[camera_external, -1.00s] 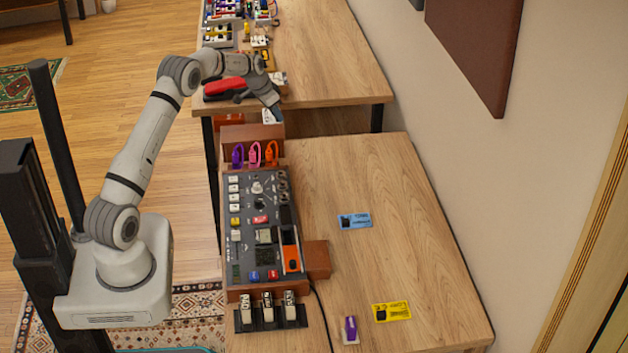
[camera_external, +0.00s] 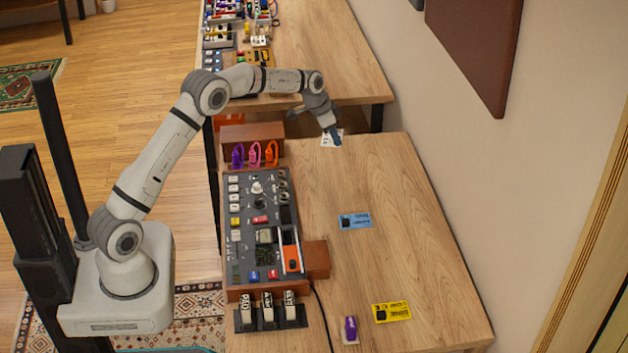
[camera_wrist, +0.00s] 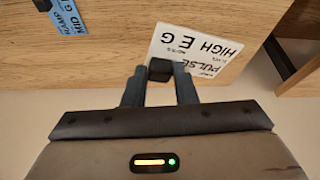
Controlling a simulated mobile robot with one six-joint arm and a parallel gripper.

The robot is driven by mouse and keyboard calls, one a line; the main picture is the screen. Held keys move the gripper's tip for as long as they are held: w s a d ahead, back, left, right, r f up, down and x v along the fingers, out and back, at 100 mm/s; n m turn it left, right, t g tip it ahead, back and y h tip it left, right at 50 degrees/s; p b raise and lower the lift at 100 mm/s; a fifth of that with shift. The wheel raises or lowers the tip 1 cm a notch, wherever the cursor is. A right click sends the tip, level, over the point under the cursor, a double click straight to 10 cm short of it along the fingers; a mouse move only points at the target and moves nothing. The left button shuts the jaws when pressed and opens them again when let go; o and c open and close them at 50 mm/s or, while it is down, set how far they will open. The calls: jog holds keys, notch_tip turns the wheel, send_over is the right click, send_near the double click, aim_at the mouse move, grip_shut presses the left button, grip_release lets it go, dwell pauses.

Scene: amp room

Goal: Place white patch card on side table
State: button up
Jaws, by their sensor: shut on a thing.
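The white patch card (camera_wrist: 200,50) is held between the fingertips of my gripper (camera_wrist: 160,72) in the wrist view, with black lettering that includes "PULSE" and "HIGH E G". In the external view my gripper (camera_external: 333,132) is shut on the card (camera_external: 328,141), above the far end of the side table (camera_external: 390,180). I cannot tell whether the card touches the table. The fingers cover part of the card.
A blue card (camera_external: 355,221) lies mid-table, and it also shows in the wrist view (camera_wrist: 69,17). A yellow card (camera_external: 391,312) and a purple-topped item (camera_external: 350,330) lie near the front. A control panel (camera_external: 262,225) fills the left side. The table's right part is clear.

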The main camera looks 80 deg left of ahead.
jog(key=w+d+f+m+b, duration=0.1)
jog(key=w+d, duration=0.2)
jog(key=d, duration=0.3)
jog(key=w+d+f+m+h, duration=0.1)
jog(key=w+d, duration=0.2)
jog(key=d, duration=0.3)
jog(key=w+d+f+m+b, duration=0.1)
jog(key=w+d, duration=0.1)
jog(key=d, duration=0.4)
jog(key=m+h+b, duration=0.1)
jog(key=m+b, duration=0.1)
jog(key=m, duration=0.1)
send_over(404, 270)
jog(key=s, duration=0.2)
notch_tip(404, 270, down, 2)
jog(key=f, duration=0.5)
jog(key=shift+w+a+f, duration=0.15)
jog(key=shift+a+f, duration=0.1)
jog(key=shift+f, duration=2.55)
jog(key=o, duration=1)
jog(key=shift+c, duration=0.2)
jog(key=shift+r, duration=0.15)
